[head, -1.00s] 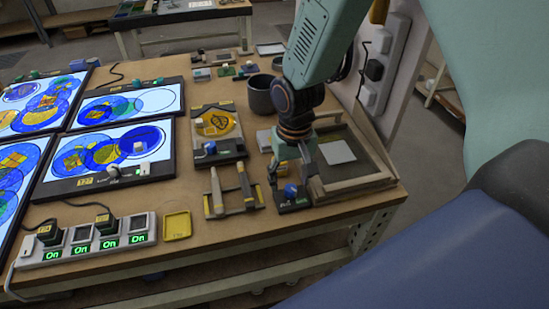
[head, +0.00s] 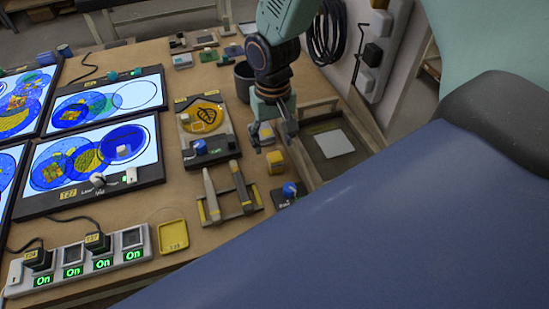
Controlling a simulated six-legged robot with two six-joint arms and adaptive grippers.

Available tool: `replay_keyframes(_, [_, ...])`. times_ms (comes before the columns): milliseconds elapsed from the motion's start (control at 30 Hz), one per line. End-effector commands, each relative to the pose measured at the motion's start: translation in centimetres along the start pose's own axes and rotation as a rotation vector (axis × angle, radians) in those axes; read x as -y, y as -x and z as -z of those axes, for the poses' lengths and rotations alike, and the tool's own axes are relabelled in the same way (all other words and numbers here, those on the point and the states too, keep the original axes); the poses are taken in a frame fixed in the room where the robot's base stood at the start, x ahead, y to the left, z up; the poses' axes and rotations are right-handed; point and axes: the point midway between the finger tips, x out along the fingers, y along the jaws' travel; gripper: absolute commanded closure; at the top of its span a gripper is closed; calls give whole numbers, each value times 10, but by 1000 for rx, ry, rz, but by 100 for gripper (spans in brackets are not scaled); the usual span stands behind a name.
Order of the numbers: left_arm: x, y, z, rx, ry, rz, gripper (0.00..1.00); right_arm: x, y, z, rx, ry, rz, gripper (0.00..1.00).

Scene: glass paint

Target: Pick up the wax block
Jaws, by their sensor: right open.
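A small yellow block (head: 275,162), which looks like the wax block, stands on the brown table just left of the framed tray. My right gripper (head: 275,141) points down just behind and above it, with its two fingers spread apart. Nothing shows between the fingers, and the block looks free of them. A pale block (head: 266,131) is partly hidden behind the gripper. My left gripper is not in view.
A framed tray with a pale square (head: 334,143) lies right of the block. A blue-knobbed device (head: 289,189) and a rack with two tools (head: 229,192) stand in front. A dark pot (head: 243,80) is behind. Lit panels (head: 99,156) fill the left.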

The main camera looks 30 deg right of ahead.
Motion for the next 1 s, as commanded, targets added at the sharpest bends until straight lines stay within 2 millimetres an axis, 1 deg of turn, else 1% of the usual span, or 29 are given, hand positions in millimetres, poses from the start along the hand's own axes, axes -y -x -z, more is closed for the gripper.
replay_keyframes(33, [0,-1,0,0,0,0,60,0,-7,-2,3,1,-1,42])
replay_keyframes(167, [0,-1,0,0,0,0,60,-2,-21,-4,3,0,0,42])
replay_keyframes(300, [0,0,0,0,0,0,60,-7,-42,-6,5,1,-1,42])
replay_keyframes(433, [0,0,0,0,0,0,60,-7,-57,-4,2,1,-1,42])
replay_keyframes(533, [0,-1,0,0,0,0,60,-7,-63,-3,0,1,0,42])
replay_keyframes(767, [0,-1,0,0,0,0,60,-6,-63,-2,-1,2,0,42])
replay_keyframes(1000, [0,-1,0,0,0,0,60,-6,-63,-1,0,2,0,62])
